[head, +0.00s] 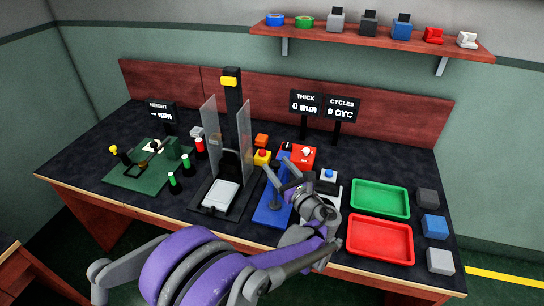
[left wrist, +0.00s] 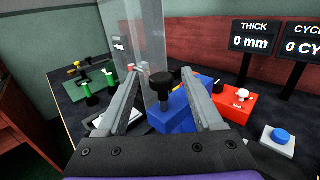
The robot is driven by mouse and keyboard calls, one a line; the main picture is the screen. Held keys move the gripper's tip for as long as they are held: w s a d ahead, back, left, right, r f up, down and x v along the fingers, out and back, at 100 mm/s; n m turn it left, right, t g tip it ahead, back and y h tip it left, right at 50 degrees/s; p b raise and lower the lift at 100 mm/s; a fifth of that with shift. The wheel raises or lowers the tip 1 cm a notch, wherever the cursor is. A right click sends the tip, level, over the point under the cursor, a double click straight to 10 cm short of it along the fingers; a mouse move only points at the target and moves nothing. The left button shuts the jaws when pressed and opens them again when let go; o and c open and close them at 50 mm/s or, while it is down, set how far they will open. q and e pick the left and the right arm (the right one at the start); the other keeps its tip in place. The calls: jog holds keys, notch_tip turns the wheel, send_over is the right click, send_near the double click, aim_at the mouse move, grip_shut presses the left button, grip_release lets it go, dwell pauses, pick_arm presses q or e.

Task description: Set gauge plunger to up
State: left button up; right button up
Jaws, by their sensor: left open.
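The thickness gauge has a blue base (head: 266,216), which also shows in the left wrist view (left wrist: 186,118). Its plunger, with a black round knob (left wrist: 161,79), stands upright above the base. In the head view my gripper partly covers the gauge, and I cannot tell the plunger's height. My left gripper (head: 281,172) is open at the gauge. In the left wrist view its two fingers (left wrist: 163,72) lie on either side of the knob, with gaps visible. The THICK display (head: 306,103) reads 0 mm. My right gripper is not in view.
A clear-shielded press (head: 222,196) stands close on the left. A red box with a white knob (head: 297,156) is behind the gauge, and a blue button (head: 328,175) is to its right. Green (head: 381,198) and red (head: 380,240) trays lie farther right.

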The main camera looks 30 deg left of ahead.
pick_arm(q)
jog(key=x, duration=0.5)
jog(key=shift+w, duration=0.1)
grip_shut()
dwell(1.3)
